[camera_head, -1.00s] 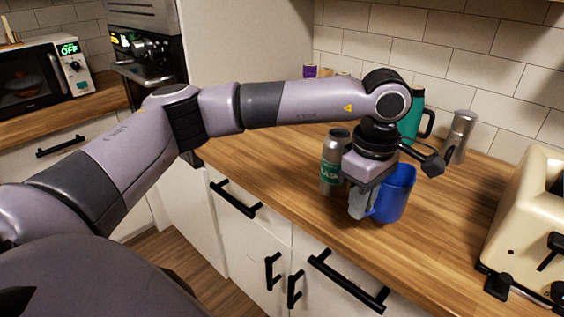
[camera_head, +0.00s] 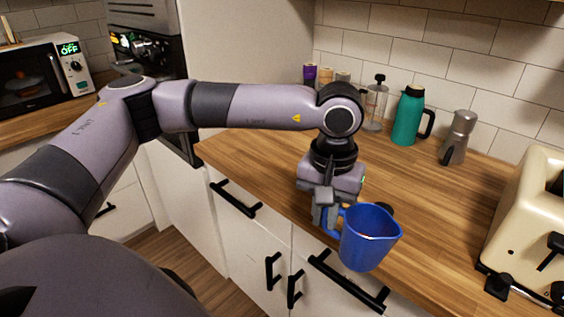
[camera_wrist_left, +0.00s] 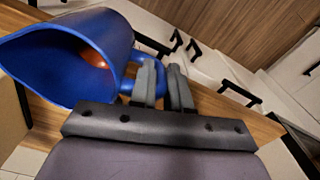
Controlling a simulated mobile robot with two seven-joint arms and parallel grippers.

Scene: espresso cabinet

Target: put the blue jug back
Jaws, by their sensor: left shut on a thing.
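The blue jug (camera_head: 368,243) hangs from my left gripper (camera_head: 327,217), roughly upright, near the counter's front edge. The gripper is shut on the jug's handle, on its left side. In the left wrist view the jug (camera_wrist_left: 110,40) is at upper left, its open mouth facing left, with an orange-red patch inside that I cannot identify. The fingers (camera_wrist_left: 163,72) there close around the handle. The jug's base appears in front of the drawer fronts; I cannot tell its exact height. My right gripper is not in view.
The wooden counter (camera_head: 425,195) has free room in the middle. At the back stand a teal flask (camera_head: 407,118), a moka pot (camera_head: 458,137), a glass press (camera_head: 376,105) and several small jars. A cream toaster (camera_head: 525,225) stands at right. Black drawer handles (camera_head: 347,282) stick out below.

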